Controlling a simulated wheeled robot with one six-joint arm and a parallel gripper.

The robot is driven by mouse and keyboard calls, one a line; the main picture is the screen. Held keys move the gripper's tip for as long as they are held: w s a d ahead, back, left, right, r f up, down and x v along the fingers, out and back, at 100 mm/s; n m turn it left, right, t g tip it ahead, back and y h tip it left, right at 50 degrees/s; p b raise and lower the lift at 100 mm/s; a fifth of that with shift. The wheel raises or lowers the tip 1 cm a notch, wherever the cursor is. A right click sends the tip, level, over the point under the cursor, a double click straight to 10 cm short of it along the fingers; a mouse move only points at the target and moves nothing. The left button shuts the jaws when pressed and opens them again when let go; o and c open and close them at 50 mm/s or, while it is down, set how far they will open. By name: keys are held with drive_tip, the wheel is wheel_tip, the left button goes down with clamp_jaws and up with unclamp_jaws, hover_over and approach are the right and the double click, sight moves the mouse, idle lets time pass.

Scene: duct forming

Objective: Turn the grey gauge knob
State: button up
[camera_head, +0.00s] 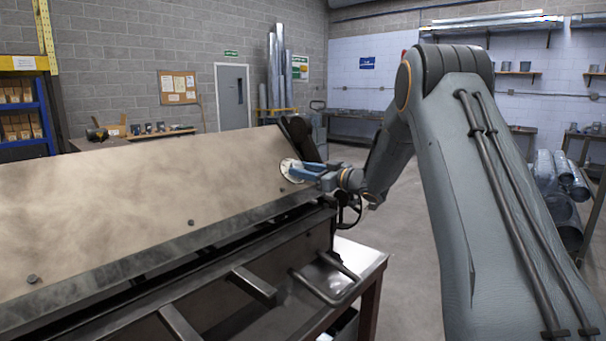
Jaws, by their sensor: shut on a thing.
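My gripper (303,171), with blue fingers, is at the right end of the sheet-metal folding machine (130,259). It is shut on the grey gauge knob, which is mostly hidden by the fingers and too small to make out. A pale round disc (285,166), like a dial face, shows just behind and left of the fingers. My arm reaches in from the right side of the picture.
A large tan sheet (140,195) covers the machine's sloping top. Dark handle bars (254,285) stick out from its front. A dark lever (300,138) stands behind the gripper. A metal-topped table (358,262) is below right. Open floor lies beyond.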

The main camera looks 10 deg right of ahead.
drive_tip(key=n+g+y+b, duration=0.1)
drive_tip(key=n, duration=0.1)
drive_tip(key=n+g+b, duration=0.1)
drive_tip(key=n+g+y+b, duration=0.1)
drive_tip(key=n, duration=0.1)
drive_tip(key=shift+w+d+n+y, duration=0.3)
drive_tip(key=shift+w+d, duration=0.05)
drive_tip(key=shift+w+r+n+g+y+b, duration=0.1)
drive_tip(key=shift+n+g+y+b, duration=0.15)
drive_tip(key=shift+n+g+b, duration=0.6)
drive_tip(key=shift+w+r+n+g+y+b, duration=0.1)
drive_tip(key=shift+n+g+y+b, duration=0.15)
drive_tip(key=shift+n+g+b, duration=0.55)
drive_tip(key=shift+r+n+g, duration=0.1)
drive_tip(key=shift+n+g, duration=0.15)
drive_tip(key=shift+n, duration=0.4)
drive_tip(key=o, duration=1.1)
drive_tip(key=shift+c, duration=0.2)
drive_tip(key=shift+d, duration=0.15)
drive_tip(key=f+b+v, duration=0.1)
drive_tip(key=b+v, duration=0.1)
drive_tip(key=v, duration=0.5)
drive_tip(key=shift+d+r, duration=0.25)
drive_tip(key=shift+r, duration=0.25)
drive_tip(key=shift+s, duration=0.15)
